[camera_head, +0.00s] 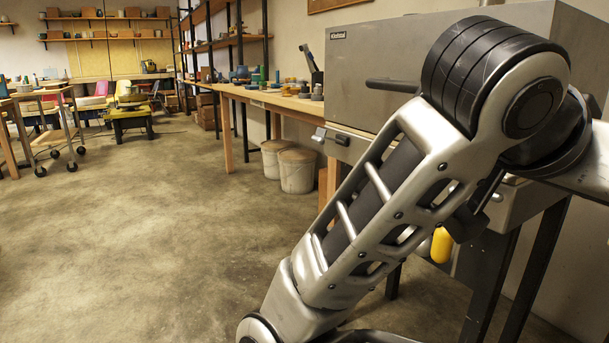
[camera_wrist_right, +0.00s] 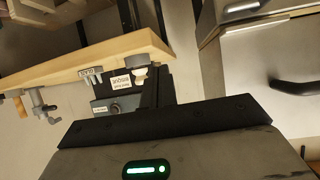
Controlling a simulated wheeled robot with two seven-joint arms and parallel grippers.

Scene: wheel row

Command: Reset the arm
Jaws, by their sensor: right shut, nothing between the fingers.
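My right arm (camera_head: 370,205) fills the right half of the head view, its upper links bent down toward the bottom edge. Its hand is out of that view. In the right wrist view, my right gripper (camera_wrist_right: 157,86) shows as dark fingers standing up from the hand's black edge, closed together with nothing held. The hand's housing with a lit green indicator fills the bottom of that view. The fingers point toward the wooden workbench edge; I cannot tell the gap. My left gripper is in neither view.
A grey metal cabinet (camera_head: 365,75) on dark legs stands behind my right arm. A wooden workbench (camera_head: 245,95) runs along the wall, with lidded buckets (camera_head: 297,172) under it. A wheeled cart (camera_head: 50,125) stands far left. The concrete floor (camera_head: 150,235) ahead is clear.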

